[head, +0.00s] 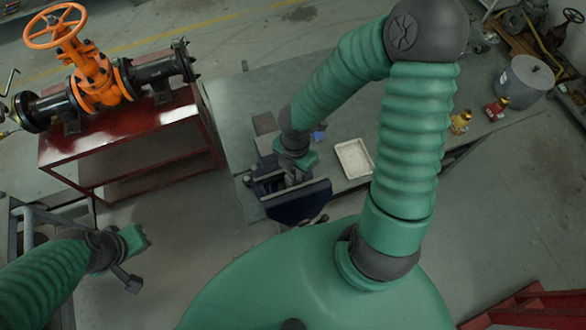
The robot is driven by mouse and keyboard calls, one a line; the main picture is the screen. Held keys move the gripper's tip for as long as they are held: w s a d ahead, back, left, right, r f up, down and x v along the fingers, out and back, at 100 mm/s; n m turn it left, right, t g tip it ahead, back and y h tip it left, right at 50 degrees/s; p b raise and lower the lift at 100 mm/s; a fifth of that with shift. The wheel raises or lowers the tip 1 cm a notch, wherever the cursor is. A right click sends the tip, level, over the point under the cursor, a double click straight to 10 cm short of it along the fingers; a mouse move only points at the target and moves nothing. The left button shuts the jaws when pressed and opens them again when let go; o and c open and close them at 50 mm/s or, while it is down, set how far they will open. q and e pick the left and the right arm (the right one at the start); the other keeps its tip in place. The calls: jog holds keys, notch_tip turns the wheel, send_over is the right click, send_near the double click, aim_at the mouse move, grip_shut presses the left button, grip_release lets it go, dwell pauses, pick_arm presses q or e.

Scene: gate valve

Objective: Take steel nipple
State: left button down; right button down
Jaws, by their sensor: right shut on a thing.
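My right gripper (292,172) reaches down to the bench vise (296,200) at the near left end of the workbench. It is shut on a small greyish piece at the vise jaws, which appears to be the steel nipple. The gripper and its wrist hide most of the nipple, so I cannot tell how far it sits in the jaws. My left gripper (135,258) is at the lower left, over the floor, with its fingers apart and empty.
A white tray (354,158) lies on the workbench (240,105) right of the vise. Brass fittings (461,121), a red-based fitting (496,108) and a grey pot (526,80) stand farther right. An orange gate valve (95,80) with black pipe rests on a red stand (120,135) at left.

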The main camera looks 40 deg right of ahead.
jog(key=shift+s+d+f, duration=0.1)
jog(key=shift+d, duration=0.05)
jog(key=shift+a, duration=0.2)
jog(key=shift+d+r+p, duration=0.15)
jog(key=shift+r+p, duration=0.15)
jog(key=shift+p, duration=0.1)
jog(key=shift+r, duration=0.25)
dwell(0.3)
jog(key=shift+p, duration=0.3)
jog(key=shift+r+p, duration=3.8)
jog(key=shift+p, duration=0.2)
